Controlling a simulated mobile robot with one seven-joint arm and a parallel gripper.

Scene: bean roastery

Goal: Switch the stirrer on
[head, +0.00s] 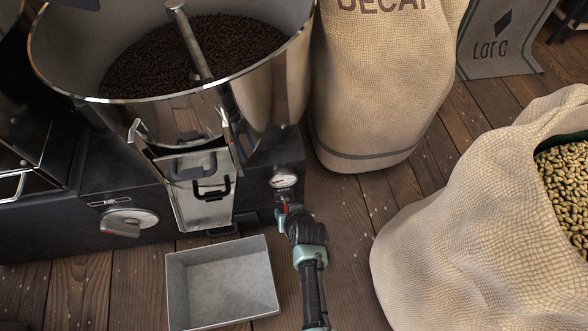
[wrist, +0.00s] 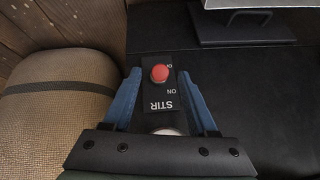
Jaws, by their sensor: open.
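The stirrer switch is a red-tipped knob (wrist: 160,73) on a dark plate (wrist: 160,96) marked STIR and ON, shown upside down in the wrist view. Its red tip lies at the far end of the plate, beside a partly hidden label beginning with O, away from ON. My gripper (wrist: 160,79) is open, one blue finger on each side of the plate, with nothing held. In the head view my gripper (head: 287,213) is at the machine's front below the gauge, and a bit of red (head: 285,206) shows there. The stirrer arm (head: 190,40) stands in the bean-filled pan.
A round steel pan (head: 270,78) is above a chute door (head: 198,200) with a black handle. A metal tray (head: 222,285) lies on the floor left of my arm. An AIR knob (head: 130,220) is further left. Sacks (head: 385,90) and (head: 470,210) stand right, with floor between.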

